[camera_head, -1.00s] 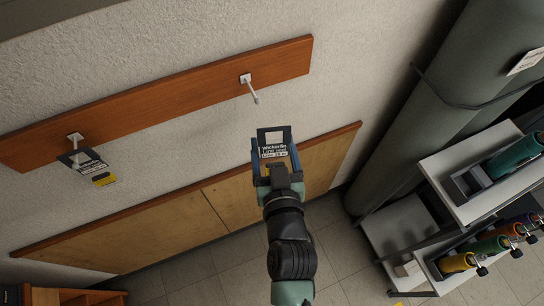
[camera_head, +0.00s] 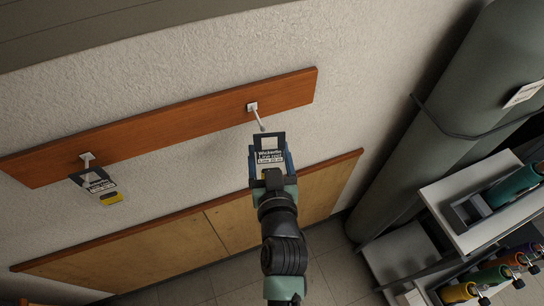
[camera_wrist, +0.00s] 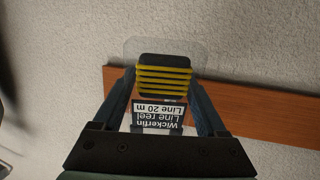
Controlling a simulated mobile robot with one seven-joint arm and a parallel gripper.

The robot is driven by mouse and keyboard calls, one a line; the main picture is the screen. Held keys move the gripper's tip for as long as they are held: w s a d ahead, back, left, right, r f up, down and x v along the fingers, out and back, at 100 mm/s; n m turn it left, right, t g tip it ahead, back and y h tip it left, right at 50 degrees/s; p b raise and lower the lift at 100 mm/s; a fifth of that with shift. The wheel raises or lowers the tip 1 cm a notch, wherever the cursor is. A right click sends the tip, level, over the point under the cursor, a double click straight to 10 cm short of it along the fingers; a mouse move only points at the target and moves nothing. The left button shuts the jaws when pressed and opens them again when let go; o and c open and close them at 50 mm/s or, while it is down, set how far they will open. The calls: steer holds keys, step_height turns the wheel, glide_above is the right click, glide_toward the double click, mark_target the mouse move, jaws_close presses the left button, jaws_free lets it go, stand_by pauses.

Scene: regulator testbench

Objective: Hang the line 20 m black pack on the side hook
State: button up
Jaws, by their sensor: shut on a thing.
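The line 20 m black pack (camera_head: 269,148) has a dark header card with a rectangular cut-out and a white label. In the wrist view the pack (camera_wrist: 158,112) shows upside-down lettering and a black body with yellow stripes. My gripper (camera_head: 271,168) is shut on it, with blue fingers on both sides. The side hook (camera_head: 259,120) is a white peg on the right end of the wooden rail. The card's top edge appears right by the hook's tip; I cannot tell whether they touch. The hook does not show in the wrist view.
Another pack (camera_head: 95,184) with a yellow part hangs on the left hook (camera_head: 87,158). The wooden rail (camera_head: 170,126) runs along the wall, above a wood panel (camera_head: 180,241). A grey cylinder (camera_head: 445,125) and a shelf unit (camera_head: 452,206) stand right.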

steer(key=shift+w+a+f, duration=0.15)
steer(key=shift+w+a, duration=0.15)
steer(key=shift+w, duration=0.55)
steer(key=shift+w+a+f, duration=0.2)
steer(key=shift+w+a, duration=0.05)
steer(key=shift+w, duration=0.65)
steer(key=shift+w+a+f, duration=0.15)
steer(key=shift+w+a, duration=0.15)
steer(key=shift+w, duration=0.55)
steer(key=o, duration=1.4)
steer(key=shift+c, duration=0.2)
steer(key=shift+s, duration=0.1)
